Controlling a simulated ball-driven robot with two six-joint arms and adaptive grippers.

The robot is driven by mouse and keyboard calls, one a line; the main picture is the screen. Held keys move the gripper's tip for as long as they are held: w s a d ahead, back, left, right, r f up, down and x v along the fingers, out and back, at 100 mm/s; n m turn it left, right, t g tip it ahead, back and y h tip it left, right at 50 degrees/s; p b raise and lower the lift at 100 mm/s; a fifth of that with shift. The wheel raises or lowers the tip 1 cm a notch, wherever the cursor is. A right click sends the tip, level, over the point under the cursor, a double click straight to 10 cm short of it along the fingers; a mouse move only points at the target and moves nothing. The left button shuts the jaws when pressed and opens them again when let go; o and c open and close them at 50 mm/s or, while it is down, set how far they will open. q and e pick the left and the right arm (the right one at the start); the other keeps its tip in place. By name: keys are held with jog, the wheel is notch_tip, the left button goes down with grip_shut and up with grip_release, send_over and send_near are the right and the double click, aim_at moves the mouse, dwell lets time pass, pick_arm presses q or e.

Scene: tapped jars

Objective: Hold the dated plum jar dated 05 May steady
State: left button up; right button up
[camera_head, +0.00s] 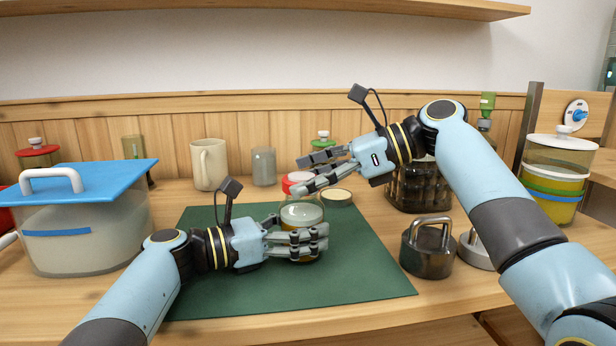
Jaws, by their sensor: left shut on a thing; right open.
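A small glass jar (301,213) stands on the green mat (350,272), with its top showing a pale greenish rim. My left gripper (318,240) is shut on this jar from the left, its fingers across the jar's front. A sliver of amber colour shows below the fingers. No date label or plum mark can be read, so I cannot tell if it is the 05 May jar. My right gripper (303,176) is open above and just behind the jar, in front of a red and white lid or jar, which it partly hides.
A round lid (337,196) lies at the mat's back edge. A blue-lidded container (85,235) stands left; a mug (208,164) and a glass (264,166) stand behind. Dark handled weight (428,258) stands right of the mat. The mat's front right is clear.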

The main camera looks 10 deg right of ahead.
jog(key=shift+a, duration=0.1)
jog(key=c, duration=1.2)
jog(key=shift+w+n+g, duration=0.1)
jog(key=shift+n+g, duration=0.2)
jog(key=shift+w+n+g, duration=0.25)
jog(key=shift+n+g, duration=1.25)
jog(key=shift+g, duration=0.25)
jog(key=shift+w+n+g, duration=0.2)
jog(key=shift+n+g, duration=1.3)
jog(key=shift+g, duration=0.25)
jog(key=shift+f, duration=0.1)
jog(key=shift+s+n+g+h, duration=0.15)
jog(key=shift+n+g+h, duration=0.15)
jog(key=shift+n+g, duration=0.2)
jog(key=o, duration=1.2)
